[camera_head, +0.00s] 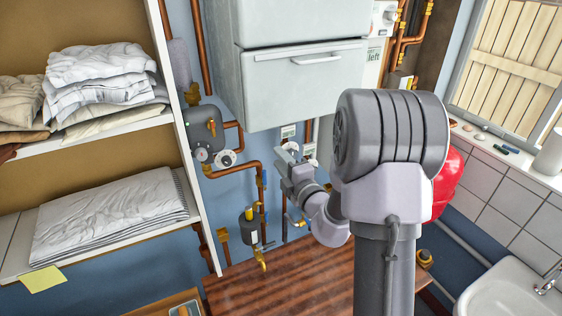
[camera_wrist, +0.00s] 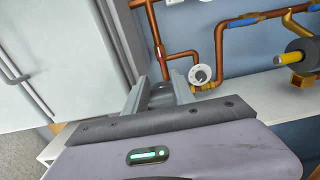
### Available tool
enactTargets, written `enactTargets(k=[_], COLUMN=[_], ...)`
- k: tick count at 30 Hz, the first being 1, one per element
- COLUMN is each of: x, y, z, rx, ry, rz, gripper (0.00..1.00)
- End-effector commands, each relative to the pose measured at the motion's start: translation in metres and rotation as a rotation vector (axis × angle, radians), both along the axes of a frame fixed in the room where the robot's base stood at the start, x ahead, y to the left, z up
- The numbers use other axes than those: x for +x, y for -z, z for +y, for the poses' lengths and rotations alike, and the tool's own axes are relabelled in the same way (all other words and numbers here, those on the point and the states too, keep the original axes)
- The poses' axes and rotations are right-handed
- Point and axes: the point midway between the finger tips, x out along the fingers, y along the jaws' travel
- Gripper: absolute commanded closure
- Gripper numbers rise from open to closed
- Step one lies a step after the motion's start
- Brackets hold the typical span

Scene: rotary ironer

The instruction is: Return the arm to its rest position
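My gripper (camera_head: 290,154) shows in the head view left of my large grey arm joint, below the white cabinet and in front of the blue wall with pipes. In the wrist view its two grey fingers (camera_wrist: 160,88) stand apart with nothing held between them. A round white dial (camera_wrist: 200,74) on the copper pipework lies just beyond the right finger. My arm is bent, and its near links hide part of the wall and the wooden top.
The white cabinet (camera_head: 305,84) hangs above my gripper. Shelves with folded linen (camera_head: 110,215) stand at the left. A brown wooden top (camera_head: 285,280) below looks clear. Copper pipes (camera_head: 232,168) and valves line the wall. A white sink (camera_head: 510,290) is at lower right.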

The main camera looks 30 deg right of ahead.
Motion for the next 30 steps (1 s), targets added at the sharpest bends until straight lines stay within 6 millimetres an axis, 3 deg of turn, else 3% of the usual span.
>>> enactTargets(k=[8,10,11,14,15,17,18,20,21,24,26,28,29,30], x=[0.001,0.001,0.001,-0.007,-0.017,-0.042,-0.064,-0.102,-0.131,-0.206,-0.247,-0.283,-0.294,-0.304], y=[0.000,0.000,-0.001,-0.004,-0.003,0.002,0.010,0.028,0.044,0.099,0.138,0.181,0.196,0.210], z=[0.000,0.008,0.016,0.080,0.116,0.169,0.201,0.243,0.264,0.294,0.292,0.274,0.263,0.247], rx=[0.000,-0.023,-0.051,-0.264,-0.397,-0.629,-0.792,-1.052,-1.240,-1.758,-2.100,-2.500,2.492,2.318], ry=[0.000,-0.025,-0.053,-0.255,-0.370,-0.549,-0.666,-0.837,-0.948,-1.207,-1.346,-1.478,1.427,1.274], rz=[0.000,-0.002,-0.005,-0.034,-0.060,-0.115,-0.162,-0.251,-0.323,-0.556,-0.733,-0.958,0.989,0.954], gripper=[0.69,0.69,0.69,0.69,0.69,0.69,0.69,0.69,0.69,0.69,0.69,0.69,0.69,0.69])
